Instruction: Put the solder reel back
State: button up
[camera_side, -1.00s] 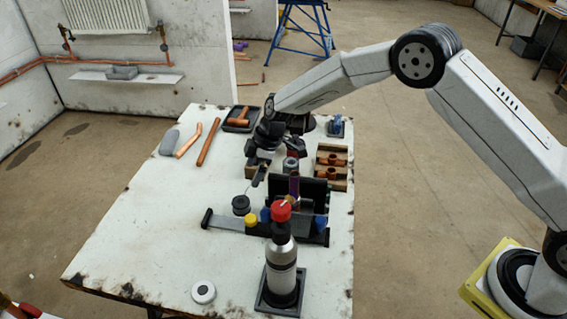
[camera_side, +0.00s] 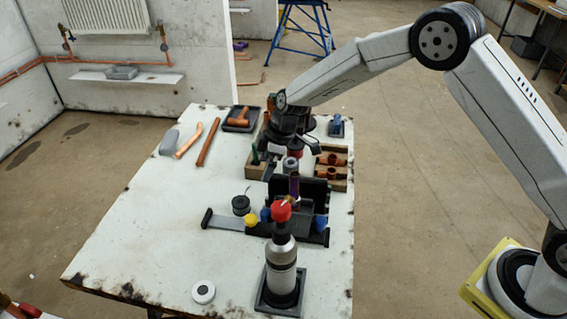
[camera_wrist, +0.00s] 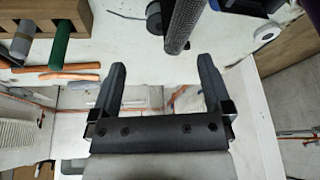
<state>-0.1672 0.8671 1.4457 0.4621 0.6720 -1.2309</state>
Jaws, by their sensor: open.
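The solder reel, a small dark spool (camera_side: 241,205) with a thin wire end rising from it, stands on the white table just behind the left part of a dark rail. A dark grey spool at the top of the wrist view (camera_wrist: 154,16) looks like the same reel. My gripper (camera_side: 282,160) is over the table behind and to the right of the reel, apart from it. In the wrist view my gripper (camera_wrist: 162,64) has its two fingers wide apart with nothing between them. Its fingertips are partly hidden in the side view.
The rail (camera_side: 222,221) carries a yellow cap and blue caps. A red-capped bottle (camera_side: 281,265) stands in front. A wooden rack (camera_side: 338,184) holds copper fittings beside my gripper. A white roll (camera_side: 203,292) lies front left. The table's left middle is clear.

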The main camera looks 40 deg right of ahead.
jog(key=s+d+r+m+h, duration=0.1)
jog(key=s+d+r+m, duration=0.2)
jog(key=s, duration=1)
jog(key=s+d+r+m+h, duration=0.2)
jog(key=s+d+m, duration=0.7)
jog(key=s, duration=0.5)
jog(key=shift+d+r+t+h, duration=0.35)
jog(key=shift+d+r, duration=0.5)
jog(key=shift+d, duration=0.3)
